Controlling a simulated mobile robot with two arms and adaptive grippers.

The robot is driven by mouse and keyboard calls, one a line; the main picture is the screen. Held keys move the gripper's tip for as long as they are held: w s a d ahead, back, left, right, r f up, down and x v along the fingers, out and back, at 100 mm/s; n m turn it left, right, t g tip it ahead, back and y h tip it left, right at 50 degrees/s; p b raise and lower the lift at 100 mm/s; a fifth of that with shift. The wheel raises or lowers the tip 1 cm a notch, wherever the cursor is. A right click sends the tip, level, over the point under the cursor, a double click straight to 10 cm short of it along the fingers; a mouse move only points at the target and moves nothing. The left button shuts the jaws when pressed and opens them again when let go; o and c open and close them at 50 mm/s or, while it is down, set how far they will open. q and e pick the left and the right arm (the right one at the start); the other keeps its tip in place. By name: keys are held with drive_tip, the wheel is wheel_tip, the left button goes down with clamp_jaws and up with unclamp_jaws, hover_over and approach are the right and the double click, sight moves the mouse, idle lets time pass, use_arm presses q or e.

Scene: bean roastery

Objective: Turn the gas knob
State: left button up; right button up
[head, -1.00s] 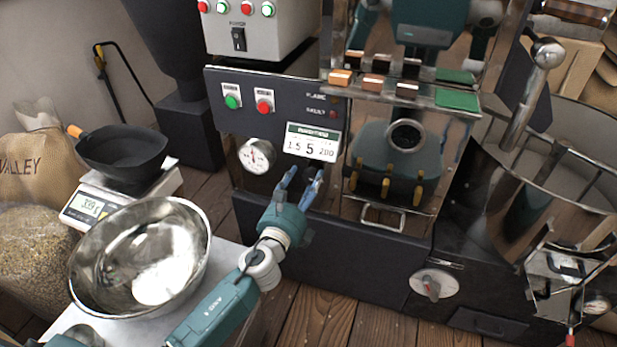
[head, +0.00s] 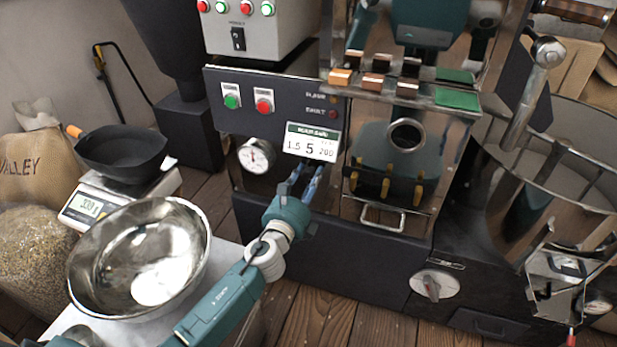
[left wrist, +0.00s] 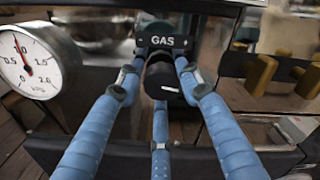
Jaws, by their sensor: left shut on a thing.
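The gas knob (left wrist: 162,78) is a black round knob under a black plate marked GAS (left wrist: 162,41) in the left wrist view. My left gripper (head: 306,178) has blue fingers that reach up to the roaster's front panel in the head view. In the left wrist view the fingers (left wrist: 160,92) are shut on the knob, with two at its sides and one below. In the head view the knob is hidden behind the fingers and the card above them. My right gripper is not in view.
A pressure gauge (head: 256,156) sits just left of the knob and a hanging card (head: 312,143) just above. A steel bowl (head: 190,232) stands on the table beside my left arm.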

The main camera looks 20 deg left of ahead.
use_arm(q)
drive_tip(key=shift+a+r+n, duration=0.1)
drive_tip(key=shift+r+n, duration=0.15)
drive_tip(key=shift+n, duration=0.05)
drive_tip(key=shift+w+n, duration=0.1)
drive_tip(key=shift+n, duration=0.5)
drive_tip(key=n, duration=0.3)
drive_tip(key=shift+a, duration=0.15)
drive_tip(key=n, duration=0.2)
drive_tip(key=shift+n, duration=0.4)
drive_tip(key=shift+a+n, duration=0.1)
drive_tip(key=shift+n, duration=0.9)
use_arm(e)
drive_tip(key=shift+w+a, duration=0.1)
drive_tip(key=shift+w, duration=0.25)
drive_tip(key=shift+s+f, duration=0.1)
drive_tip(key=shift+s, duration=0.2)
use_arm(q)
drive_tip(key=o, duration=1.1)
drive_tip(key=shift+a, duration=0.1)
drive_tip(key=shift+f, duration=0.15)
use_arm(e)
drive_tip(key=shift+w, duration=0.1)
